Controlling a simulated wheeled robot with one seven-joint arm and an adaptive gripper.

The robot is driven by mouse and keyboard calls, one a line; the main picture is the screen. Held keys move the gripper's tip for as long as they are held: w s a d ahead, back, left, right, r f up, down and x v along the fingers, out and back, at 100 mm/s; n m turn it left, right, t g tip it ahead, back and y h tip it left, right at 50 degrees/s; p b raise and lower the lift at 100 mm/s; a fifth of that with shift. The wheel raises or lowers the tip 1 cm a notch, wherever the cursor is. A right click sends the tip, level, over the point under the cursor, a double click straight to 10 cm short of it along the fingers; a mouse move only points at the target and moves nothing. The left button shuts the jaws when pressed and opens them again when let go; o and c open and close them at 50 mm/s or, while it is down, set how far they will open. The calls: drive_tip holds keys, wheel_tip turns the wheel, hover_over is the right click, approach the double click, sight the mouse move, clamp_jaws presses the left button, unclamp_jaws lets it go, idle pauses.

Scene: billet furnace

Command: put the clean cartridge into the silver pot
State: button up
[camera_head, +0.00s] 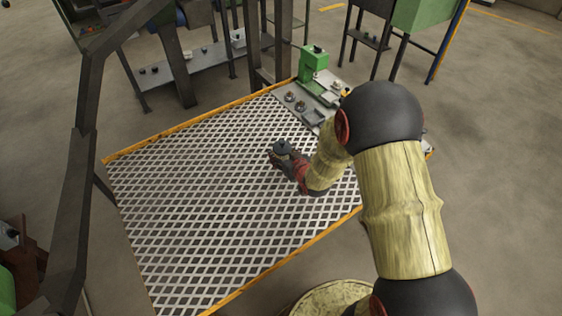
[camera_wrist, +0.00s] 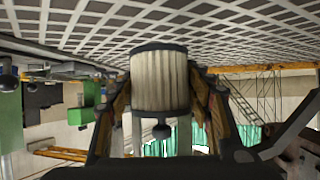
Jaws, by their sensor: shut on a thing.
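A pale, pleated cylinder with dark end rims and a dark knob, which looks like the clean cartridge (camera_wrist: 160,84), sits between my fingers in the wrist view. In the head view its dark top (camera_head: 282,146) shows at the end of my arm. My gripper (camera_head: 284,158) is shut on it, with one finger on each side, over the white grating. The gap between cartridge and grating is hard to judge. I cannot pick out the silver pot for sure. Small round metal pieces (camera_head: 294,101) stand on a tray at the grating's far right corner.
The white grating (camera_head: 190,210) with orange edges is largely bare. A green device (camera_head: 313,64) stands at its far right corner. A grey bench (camera_head: 190,72) with small items stands behind, and a dark frame post (camera_head: 80,190) rises at left.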

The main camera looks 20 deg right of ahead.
drive_tip(key=shift+w+a+f, duration=0.1)
drive_tip(key=shift+w+f, duration=0.25)
drive_tip(key=shift+f, duration=0.05)
drive_tip(key=shift+w+f+b, duration=0.1)
drive_tip(key=shift+f+b, duration=0.85)
drive_tip(key=shift+f, duration=0.65)
drive_tip(key=shift+f, duration=0.15)
drive_tip(key=o, duration=1.2)
drive_tip(key=shift+o, duration=0.2)
